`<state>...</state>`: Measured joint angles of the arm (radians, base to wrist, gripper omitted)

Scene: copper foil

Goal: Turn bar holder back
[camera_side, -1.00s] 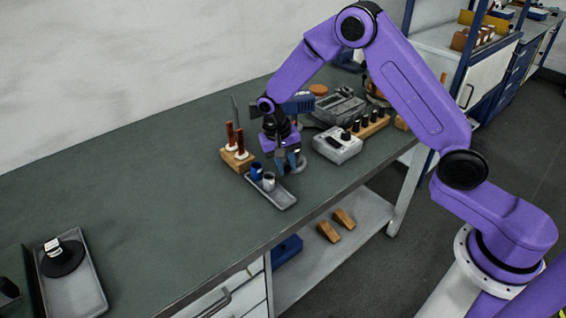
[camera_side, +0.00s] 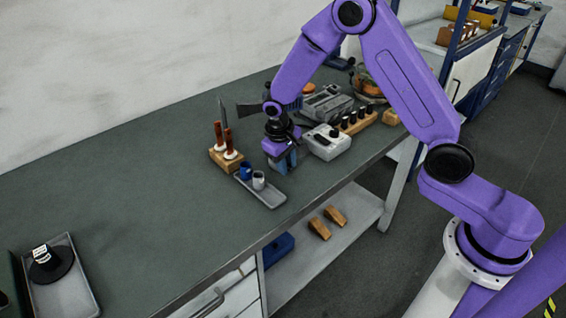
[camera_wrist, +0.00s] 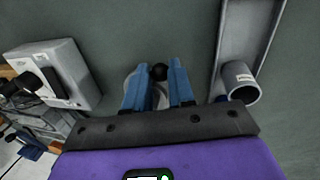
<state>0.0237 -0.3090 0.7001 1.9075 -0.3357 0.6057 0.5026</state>
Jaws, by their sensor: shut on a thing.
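My gripper (camera_wrist: 158,90) points down at the bench, its two blue fingers closed on a pale grey round piece with a dark knob, apparently the bar holder (camera_wrist: 158,72). The fingers hide most of this piece. I cannot tell whether it touches the bench. In the side view my gripper (camera_side: 286,163) is low over the bench, just right of a grey tray (camera_side: 270,195), and the held piece is hidden there.
A blue cup (camera_side: 246,171) and a grey cup (camera_side: 258,180) stand in the tray. A wooden block (camera_side: 222,160) with upright brown bars is left of my gripper. A grey box (camera_side: 327,143) with a black knob stands to its right. The left bench is mostly clear.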

